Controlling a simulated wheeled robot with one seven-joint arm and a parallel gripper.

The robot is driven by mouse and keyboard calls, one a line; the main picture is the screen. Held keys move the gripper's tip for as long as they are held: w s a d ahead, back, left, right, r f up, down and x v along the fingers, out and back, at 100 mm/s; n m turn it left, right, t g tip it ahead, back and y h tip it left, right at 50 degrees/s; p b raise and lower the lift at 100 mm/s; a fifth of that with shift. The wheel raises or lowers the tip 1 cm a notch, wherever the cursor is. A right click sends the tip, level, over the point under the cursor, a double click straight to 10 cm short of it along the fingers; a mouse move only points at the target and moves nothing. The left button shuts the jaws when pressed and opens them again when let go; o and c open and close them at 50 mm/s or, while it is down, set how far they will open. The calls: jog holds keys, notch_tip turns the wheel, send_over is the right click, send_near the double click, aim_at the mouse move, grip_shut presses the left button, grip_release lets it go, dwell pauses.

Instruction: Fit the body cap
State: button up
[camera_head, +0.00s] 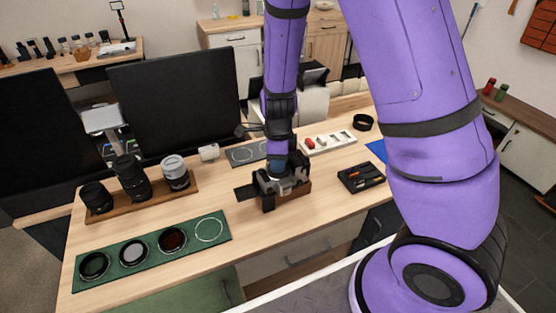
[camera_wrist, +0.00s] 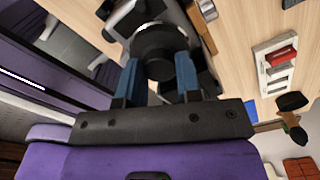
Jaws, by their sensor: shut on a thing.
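My gripper (camera_head: 277,163) points down over the camera (camera_head: 268,187), which sits in a wooden cradle (camera_head: 298,190) on the table. In the wrist view the two blue fingers of my gripper (camera_wrist: 158,68) are shut on a round black body cap (camera_wrist: 158,42). The cap lies at the front of the camera (camera_wrist: 125,18); whether it is seated or just above the mount is hidden. A green mat (camera_head: 150,267) at the front left holds three discs, and its rightmost outlined circle is bare.
A wooden rack (camera_head: 148,200) with three lenses stands at the left. A white tray (camera_head: 328,142) with small red parts, a black ring (camera_head: 362,122) and a black tray (camera_head: 361,178) lie to the right. A dark monitor (camera_head: 177,95) stands behind. The table front is clear.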

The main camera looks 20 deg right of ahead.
jog(key=shift+s+m, duration=0.1)
jog(key=shift+m, duration=1.4)
jog(key=shift+f, duration=0.1)
jog(key=shift+m, duration=0.4)
jog(key=o, duration=0.7)
jog(key=shift+m, duration=0.3)
jog(key=shift+c, duration=0.2)
jog(key=o, duration=0.4)
jog(key=shift+o, duration=0.6)
jog(key=shift+w, duration=0.2)
jog(key=shift+c, duration=0.2)
jog(key=shift+o, duration=0.2)
jog(key=shift+r, duration=0.55)
jog(key=shift+s+r, duration=0.1)
jog(key=shift+r, duration=2.95)
